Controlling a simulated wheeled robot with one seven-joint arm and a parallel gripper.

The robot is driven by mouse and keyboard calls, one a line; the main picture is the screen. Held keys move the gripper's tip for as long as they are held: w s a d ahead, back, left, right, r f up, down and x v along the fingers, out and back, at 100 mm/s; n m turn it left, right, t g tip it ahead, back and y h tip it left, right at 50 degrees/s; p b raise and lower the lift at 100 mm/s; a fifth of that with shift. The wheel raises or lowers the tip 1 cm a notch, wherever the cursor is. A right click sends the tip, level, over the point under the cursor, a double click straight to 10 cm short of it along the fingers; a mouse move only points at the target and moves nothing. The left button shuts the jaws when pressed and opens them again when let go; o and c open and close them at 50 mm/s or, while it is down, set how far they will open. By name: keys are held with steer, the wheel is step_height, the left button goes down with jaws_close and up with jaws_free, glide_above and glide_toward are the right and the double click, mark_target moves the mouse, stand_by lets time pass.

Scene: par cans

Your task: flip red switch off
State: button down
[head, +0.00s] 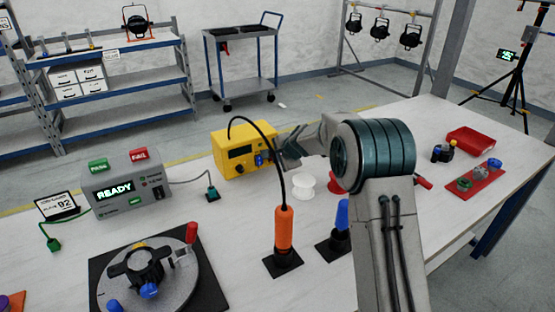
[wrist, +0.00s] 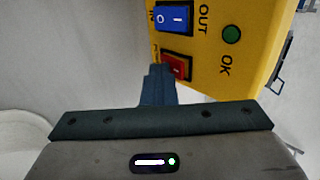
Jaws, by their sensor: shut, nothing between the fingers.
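The yellow box (head: 240,148) stands on the workbench in the head view, its switch side partly behind my gripper. In the wrist view the yellow box (wrist: 240,50) fills the upper right. The red switch (wrist: 178,66) is a rocker in a black frame, below a blue rocker switch (wrist: 174,18) and near a green OK light (wrist: 231,34). My gripper (wrist: 157,72) is shut and empty. Its fingertips are at the lower left edge of the red switch and overlap it in the picture; I cannot tell if they touch. The head view does not clearly show the red switch.
A black cable runs from the box to an orange-handled tool (head: 284,228). A white spool (head: 303,186) stands close to my gripper. A grey READY unit (head: 125,188) is to the left, and a round turntable fixture (head: 150,280) is in front.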

steer(key=shift+r, duration=0.4)
steer(key=s+d+b, duration=0.1)
steer(key=s+d+f+b, duration=0.1)
steer(key=s+b, duration=0.1)
steer(key=shift+f, duration=0.1)
steer(key=v, duration=0.3)
steer(key=s+f+v, duration=0.1)
steer(key=v, duration=0.3)
steer(key=d+v, duration=0.1)
steer(key=v, duration=0.2)
steer(key=shift+s+f, duration=0.15)
steer(key=shift+s, duration=0.1)
